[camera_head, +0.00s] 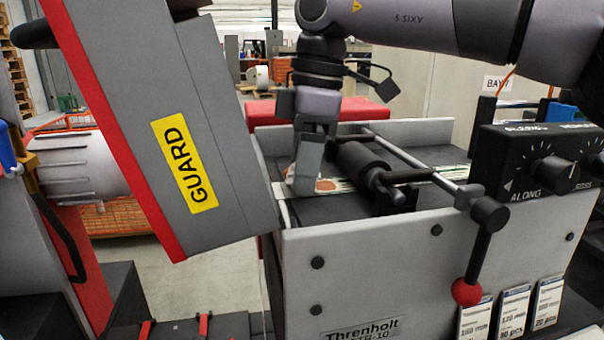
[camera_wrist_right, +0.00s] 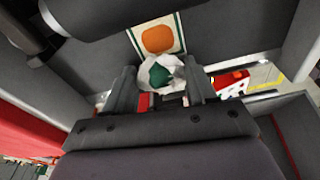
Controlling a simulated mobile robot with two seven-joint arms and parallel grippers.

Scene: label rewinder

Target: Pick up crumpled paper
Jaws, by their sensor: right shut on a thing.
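The crumpled paper (camera_wrist_right: 148,78), white with a dark green patch, sits between the two fingers of my right gripper (camera_wrist_right: 161,82) in the right wrist view. The fingers are shut on it. In the head view my right gripper (camera_head: 306,172) points down into the machine's bed, left of the dark roller. There the paper is hidden behind the fingers. My left gripper is not in view.
A label strip with an orange-brown print (camera_head: 326,185) lies beside the gripper. A dark roller (camera_head: 362,162), a lever with a red knob (camera_head: 467,291) and a control box (camera_head: 536,165) stand to the right. The tilted grey guard (camera_head: 150,110) rises close on the left.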

